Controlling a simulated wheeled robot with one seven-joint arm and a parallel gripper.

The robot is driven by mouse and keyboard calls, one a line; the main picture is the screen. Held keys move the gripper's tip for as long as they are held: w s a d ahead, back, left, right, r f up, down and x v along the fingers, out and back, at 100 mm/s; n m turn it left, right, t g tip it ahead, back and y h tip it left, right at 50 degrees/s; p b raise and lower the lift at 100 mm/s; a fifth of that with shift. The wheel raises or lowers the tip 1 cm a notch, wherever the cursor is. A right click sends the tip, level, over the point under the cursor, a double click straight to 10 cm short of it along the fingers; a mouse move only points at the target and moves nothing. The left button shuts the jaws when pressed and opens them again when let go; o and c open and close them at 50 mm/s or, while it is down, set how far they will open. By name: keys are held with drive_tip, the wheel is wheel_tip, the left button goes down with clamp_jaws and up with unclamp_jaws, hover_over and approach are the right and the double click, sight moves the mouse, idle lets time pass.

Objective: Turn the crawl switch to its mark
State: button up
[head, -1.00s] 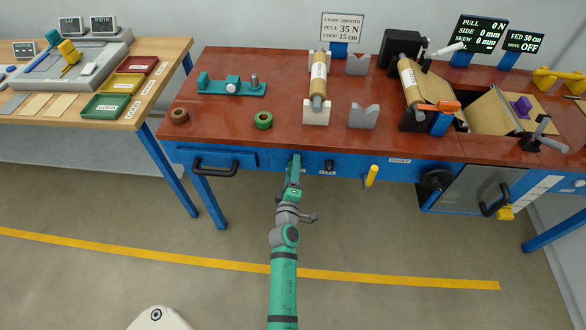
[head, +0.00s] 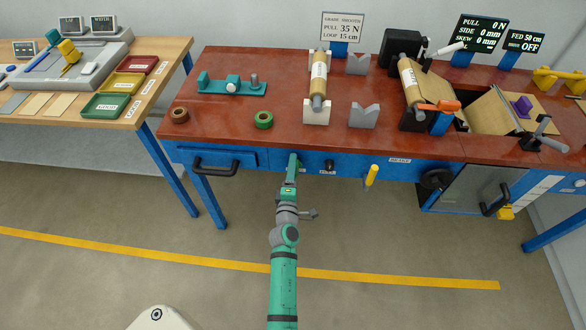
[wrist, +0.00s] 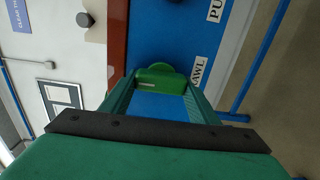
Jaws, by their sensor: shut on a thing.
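My gripper (head: 293,163) reaches up to the blue front panel of the bench, left of a black knob (head: 329,167). In the wrist view my gripper's green fingers (wrist: 160,92) are closed on a green piece (wrist: 160,78), which I take for the crawl switch. In the head view the switch is hidden behind my gripper. I cannot make out its mark.
A drawer with a black handle (head: 215,166) is left of my gripper. A yellow handle (head: 371,175) hangs to the right, then a clear guard door (head: 470,188). Above, the red-brown bench top (head: 225,118) holds a green tape roll (head: 263,120). The floor below is open.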

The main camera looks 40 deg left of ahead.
drive_tip(key=o, duration=1)
drive_tip(key=shift+o, duration=0.2)
drive_tip(key=v, duration=1)
drive_tip(key=shift+s, duration=0.35)
drive_tip(key=shift+d, duration=0.15)
